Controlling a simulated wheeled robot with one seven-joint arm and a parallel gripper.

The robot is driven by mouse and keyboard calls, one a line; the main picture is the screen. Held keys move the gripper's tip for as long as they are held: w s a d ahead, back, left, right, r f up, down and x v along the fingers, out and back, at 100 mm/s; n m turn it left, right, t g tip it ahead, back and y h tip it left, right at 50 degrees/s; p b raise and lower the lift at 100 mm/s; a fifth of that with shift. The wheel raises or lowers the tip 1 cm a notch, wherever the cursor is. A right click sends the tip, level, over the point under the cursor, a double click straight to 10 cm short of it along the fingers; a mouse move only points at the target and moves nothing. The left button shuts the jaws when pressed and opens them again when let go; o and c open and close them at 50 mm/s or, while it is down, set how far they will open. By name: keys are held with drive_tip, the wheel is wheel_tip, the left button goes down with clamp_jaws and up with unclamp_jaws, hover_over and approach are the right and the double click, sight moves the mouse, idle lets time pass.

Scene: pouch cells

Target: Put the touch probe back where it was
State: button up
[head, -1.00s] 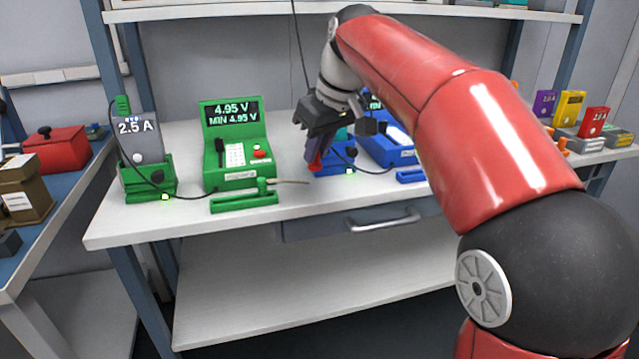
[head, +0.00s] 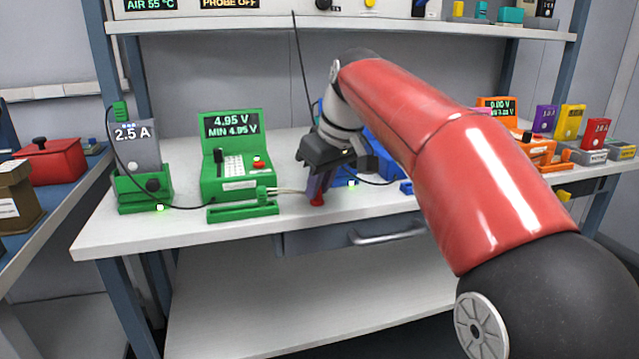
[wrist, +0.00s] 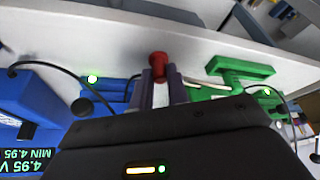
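My gripper (head: 318,186) is over the front of the white bench (head: 130,228), between the green tester (head: 236,160) and the blue unit. Its fingers point down and are closed around a red-ended piece, which appears to be the touch probe (head: 317,200). The red end sticks out past the fingertips, and it also shows in the wrist view (wrist: 158,64). Most of its body is hidden by the fingers. A thin dark cable (head: 303,70) hangs from above and passes behind my gripper.
A green holder (head: 243,210) stands in front of the green tester, with a pale thin rod at its right. A 2.5 A unit (head: 138,155) stands at the left. A blue unit (wrist: 45,95) is partly hidden behind my arm. Orange equipment (head: 535,148) stands at the right.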

drive_tip(key=o, duration=0.4)
drive_tip(key=shift+r, duration=0.3)
drive_tip(key=p+v, duration=0.3)
drive_tip(key=v, duration=0.8)
drive_tip(key=shift+s+d+r, duration=0.2)
drive_tip(key=shift+r, duration=0.1)
drive_tip(key=shift+s, duration=0.1)
drive_tip(key=s+d+f+m+t+h, duration=0.1)
drive_tip(key=s+d+f+m, duration=0.3)
drive_tip(key=s+f, duration=0.7)
drive_tip(key=s+d+f+m+t+h, duration=0.1)
drive_tip(key=s+d+f+m, duration=0.3)
drive_tip(key=s+d+f, duration=0.4)
drive_tip(key=s+f+h, duration=0.1)
drive_tip(key=s+f, duration=0.2)
drive_tip(key=f, duration=0.3)
drive_tip(key=shift+s+f+m, duration=0.2)
drive_tip(key=shift+s+m, duration=0.1)
drive_tip(key=shift+s, duration=0.05)
